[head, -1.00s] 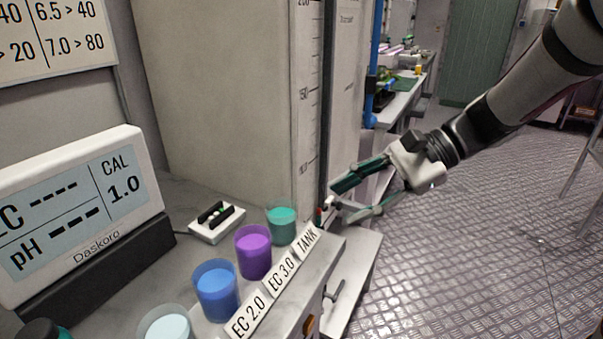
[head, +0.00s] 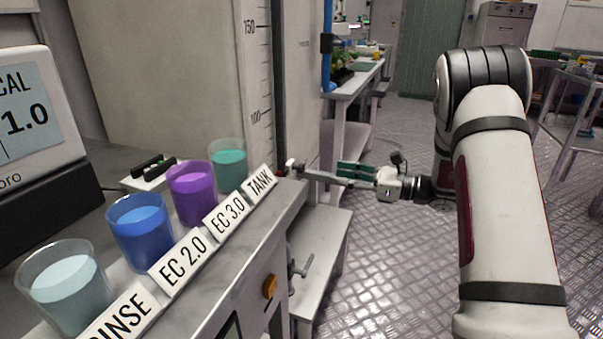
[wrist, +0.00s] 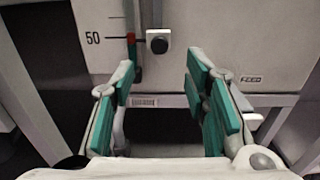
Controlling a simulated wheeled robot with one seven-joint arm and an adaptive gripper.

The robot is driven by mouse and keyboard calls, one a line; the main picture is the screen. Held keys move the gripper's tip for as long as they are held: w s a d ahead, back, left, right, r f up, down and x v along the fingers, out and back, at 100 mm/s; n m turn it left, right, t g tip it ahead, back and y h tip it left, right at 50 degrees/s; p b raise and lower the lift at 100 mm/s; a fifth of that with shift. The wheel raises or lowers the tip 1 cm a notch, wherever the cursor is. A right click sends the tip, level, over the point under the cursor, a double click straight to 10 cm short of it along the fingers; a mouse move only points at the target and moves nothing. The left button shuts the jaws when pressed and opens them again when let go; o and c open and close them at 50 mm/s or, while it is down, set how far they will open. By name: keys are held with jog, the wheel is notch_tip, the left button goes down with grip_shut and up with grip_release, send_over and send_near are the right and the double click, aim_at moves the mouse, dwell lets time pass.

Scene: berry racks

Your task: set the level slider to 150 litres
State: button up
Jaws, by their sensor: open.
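The level slider's pale knob with a dark round face (wrist: 158,42) sits low on the tank front in the wrist view. A red mark (wrist: 131,38) beside it is level with the 50 line of the scale. In the head view the knob (head: 291,164) shows at the bench corner, well below the 150 mark on the scale (head: 250,60). My gripper (wrist: 160,72) is open with green finger pads. The knob appears ahead, between the fingertips and slightly above them in the wrist view. In the head view my gripper (head: 325,173) points left at the knob; contact is unclear.
Cups labelled rinse (head: 68,285), EC 2.0 (head: 140,235), EC 3.0 (head: 192,195) and tank (head: 228,165) stand along the bench edge. A lever handle (head: 300,267) sticks out below. Open floor (head: 380,280) lies right of the bench.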

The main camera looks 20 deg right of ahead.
aim_at(302, 167)
jog(key=b+x, duration=0.3)
jog(key=x, duration=0.8)
jog(key=shift+w+a, duration=0.15)
jog(key=shift+a, duration=0.1)
jog(key=shift+r, duration=0.1)
grip_shut()
